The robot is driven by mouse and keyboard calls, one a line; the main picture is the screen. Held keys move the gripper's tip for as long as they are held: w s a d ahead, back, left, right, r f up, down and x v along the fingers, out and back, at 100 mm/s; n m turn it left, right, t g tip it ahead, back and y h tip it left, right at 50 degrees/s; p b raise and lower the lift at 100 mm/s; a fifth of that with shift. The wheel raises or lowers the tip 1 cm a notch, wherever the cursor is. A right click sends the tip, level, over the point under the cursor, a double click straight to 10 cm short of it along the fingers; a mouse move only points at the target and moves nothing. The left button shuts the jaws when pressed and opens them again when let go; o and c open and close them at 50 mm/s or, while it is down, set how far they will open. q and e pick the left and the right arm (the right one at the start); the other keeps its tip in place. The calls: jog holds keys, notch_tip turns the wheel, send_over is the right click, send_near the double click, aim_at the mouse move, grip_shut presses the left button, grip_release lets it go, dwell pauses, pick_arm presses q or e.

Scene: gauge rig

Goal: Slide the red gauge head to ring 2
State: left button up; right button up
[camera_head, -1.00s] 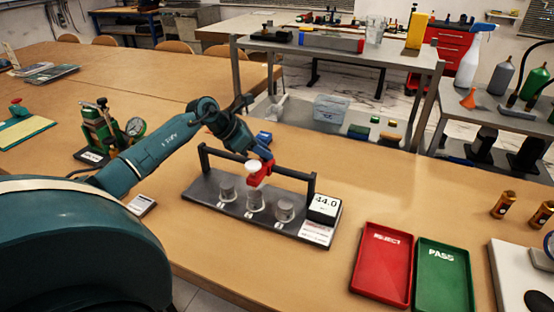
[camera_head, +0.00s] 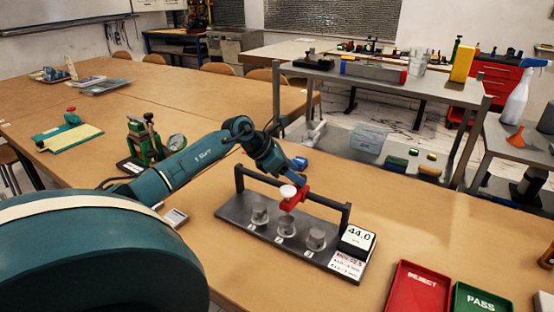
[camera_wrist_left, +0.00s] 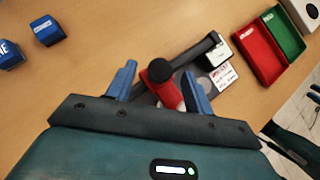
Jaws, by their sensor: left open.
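Other grey rings (camera_head: 260,214) (camera_head: 316,239) stand either side on the base plate. My left gripper (camera_head: 290,181) is at the gauge head. In the left wrist view its blue fingers (camera_wrist_left: 158,78) are open, with the red gauge head (camera_wrist_left: 168,95) and its dark round knob between them. Contact is not clear.
A display reading 44.0 (camera_head: 357,241) stands at the plate's right end. A red REJECT tray (camera_head: 420,288) and green PASS tray (camera_head: 482,300) lie further right. A green dial-gauge stand (camera_head: 145,143) is left of the rig.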

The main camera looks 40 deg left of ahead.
pick_arm(q)
jog(key=b+v, duration=0.2)
jog(key=v, duration=0.9)
jog(key=shift+s+r, duration=0.2)
jog(key=shift+r, duration=0.05)
jog(key=shift+a, duration=0.1)
